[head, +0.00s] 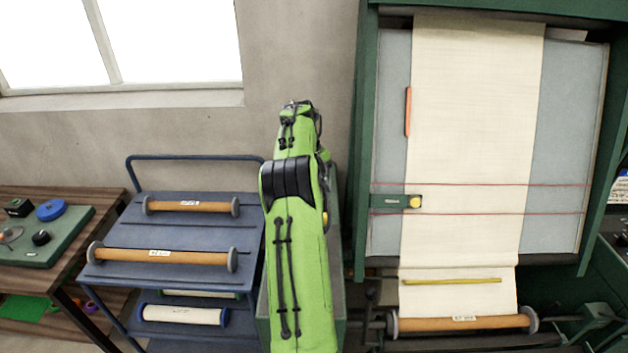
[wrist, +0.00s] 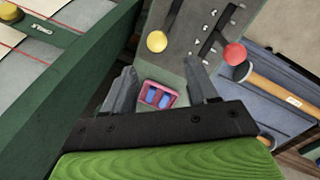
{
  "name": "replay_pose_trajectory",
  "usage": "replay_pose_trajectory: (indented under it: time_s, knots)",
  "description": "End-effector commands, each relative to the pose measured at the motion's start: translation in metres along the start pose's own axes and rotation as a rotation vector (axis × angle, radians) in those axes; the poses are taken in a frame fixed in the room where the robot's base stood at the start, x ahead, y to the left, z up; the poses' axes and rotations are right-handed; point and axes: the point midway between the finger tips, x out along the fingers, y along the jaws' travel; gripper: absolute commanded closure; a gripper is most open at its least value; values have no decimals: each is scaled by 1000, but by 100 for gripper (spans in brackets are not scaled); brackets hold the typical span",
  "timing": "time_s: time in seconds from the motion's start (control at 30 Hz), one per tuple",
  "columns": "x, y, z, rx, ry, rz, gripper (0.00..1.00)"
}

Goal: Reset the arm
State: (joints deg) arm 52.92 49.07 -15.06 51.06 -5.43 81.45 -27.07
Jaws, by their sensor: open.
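My arm, in a bright green sleeve (head: 300,240), rises through the middle of the head view. Its far end stands in front of the bare wall, and the fingers cannot be made out there. In the wrist view my gripper (wrist: 163,80) has its two grey fingers spread wide apart with nothing held between them. Beyond the fingers lies a grey panel (wrist: 190,70) with a yellow knob (wrist: 157,41) and a red knob (wrist: 235,53). A small pink tray (wrist: 157,95) with blue pieces shows between the fingers, farther off.
At right, a green-framed machine (head: 359,150) carries a cream cloth (head: 470,130) hanging down to a roller (head: 462,323). Two red lines cross it. At left, a blue cart (head: 185,232) holds several rolls. A dark wooden table (head: 100,205) stands at far left.

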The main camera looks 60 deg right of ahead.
Motion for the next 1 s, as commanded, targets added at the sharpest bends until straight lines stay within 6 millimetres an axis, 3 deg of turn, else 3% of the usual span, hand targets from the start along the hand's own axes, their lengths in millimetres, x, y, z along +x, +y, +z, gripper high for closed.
replay_pose_trajectory:
  time_s: [0.07, 0.2, 0.83, 0.93, 1.0]
  knots:
    - [-18, 1, 0, 0, 2, 1, 42]
    - [-29, 0, 0, 1, 0, 0, 42]
    - [-29, -1, 0, 0, 1, 0, 42]
    - [-43, -18, -2, -12, 30, -3, 42]
    - [-65, -48, 0, -31, 77, -10, 42]
